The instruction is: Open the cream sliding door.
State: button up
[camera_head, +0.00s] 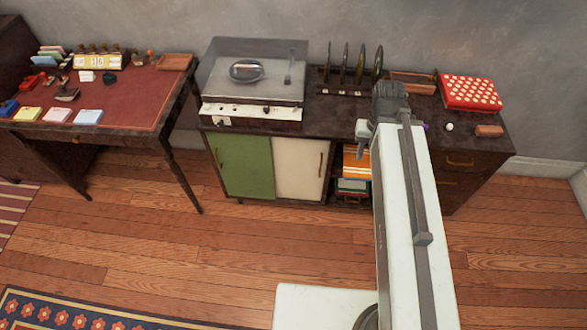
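The cream sliding door (298,168) is on the front of the dark sideboard (340,112), right of the green door (246,166). A slim upright brass handle (321,165) sits near its right edge. The cream door covers the middle of the front, and an open compartment shows to its right. My gripper (365,131) is at the far end of my white arm, to the right of the cream door and in front of the sideboard top in the picture. It appears apart from the handle. Its fingers are too small and turned away to read.
A turntable (252,85) under a clear lid stands on the sideboard. Records in a rack (350,70) and a red dotted box (470,93) stand to its right. My arm hides part of the compartment and drawers. A desk (110,95) stands at left.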

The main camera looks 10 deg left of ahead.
aim_at(300, 164)
jog(key=u, duration=0.3)
jog(key=k, duration=1.2)
jog(key=u, duration=0.95)
jog(key=i, duration=1)
jog(key=u, duration=0.55)
